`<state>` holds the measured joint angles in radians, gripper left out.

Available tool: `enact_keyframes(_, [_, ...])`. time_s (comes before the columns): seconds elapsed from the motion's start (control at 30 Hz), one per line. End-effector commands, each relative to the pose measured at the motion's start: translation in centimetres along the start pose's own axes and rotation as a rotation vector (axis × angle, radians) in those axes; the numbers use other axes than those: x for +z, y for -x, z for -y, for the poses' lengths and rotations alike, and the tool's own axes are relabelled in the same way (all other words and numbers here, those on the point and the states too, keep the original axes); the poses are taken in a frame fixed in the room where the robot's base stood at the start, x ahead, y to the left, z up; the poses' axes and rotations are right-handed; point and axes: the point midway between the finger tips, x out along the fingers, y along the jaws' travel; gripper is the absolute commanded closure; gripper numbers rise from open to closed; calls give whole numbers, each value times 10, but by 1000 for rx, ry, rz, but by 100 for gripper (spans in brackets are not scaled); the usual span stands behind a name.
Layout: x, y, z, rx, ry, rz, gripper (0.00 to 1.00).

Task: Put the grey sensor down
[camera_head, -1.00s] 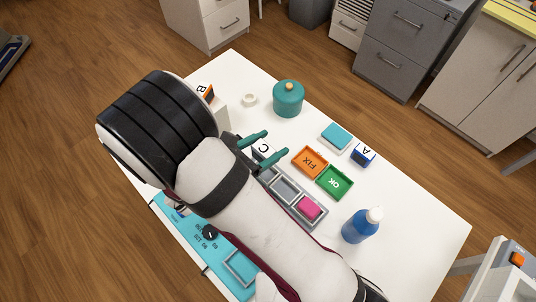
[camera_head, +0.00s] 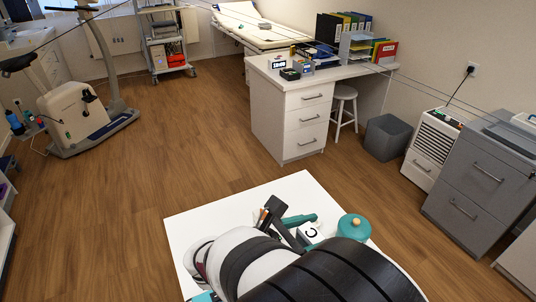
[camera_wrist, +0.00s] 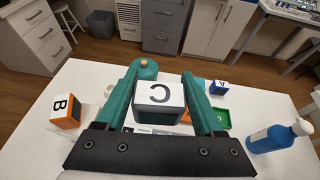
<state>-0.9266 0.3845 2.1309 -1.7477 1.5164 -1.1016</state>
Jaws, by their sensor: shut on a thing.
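The grey sensor is a small block with a white top marked C and a dark grey side. It (camera_wrist: 160,93) sits between the two teal fingers of my gripper (camera_wrist: 162,78) in the wrist view, and the fingers are shut on it. In the head view the sensor (camera_head: 311,232) shows its C face beside my gripper (camera_head: 303,226), near the far part of the white table (camera_head: 205,225). My arm hides much of the table there. The sensor's underside is hidden, so I cannot tell its height above the table.
A teal lidded pot (camera_wrist: 146,70) stands beyond the sensor. An orange and white block B (camera_wrist: 67,110) is at left. A blue block A (camera_wrist: 218,88), a green tray (camera_wrist: 222,118) and a blue bottle (camera_wrist: 275,137) are at right. Bare table (camera_wrist: 85,75) shows at far left.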

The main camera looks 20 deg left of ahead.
Motion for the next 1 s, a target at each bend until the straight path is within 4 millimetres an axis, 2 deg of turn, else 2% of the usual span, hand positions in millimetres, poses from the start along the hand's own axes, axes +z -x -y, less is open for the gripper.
enact_keyframes(0.17, [-6,-2,-54,113,47,0,90])
enact_keyframes(0.27, [-9,-2,-96,206,85,1,90])
enact_keyframes(0.5, [-14,8,-221,516,212,2,90])
enact_keyframes(0.6, [-14,15,-266,639,263,2,90])
enact_keyframes(0.7, [-13,23,-300,745,306,2,90])
enact_keyframes(0.8, [-13,30,-326,832,342,2,90])
enact_keyframes(1.0, [-12,43,-364,972,401,2,90])
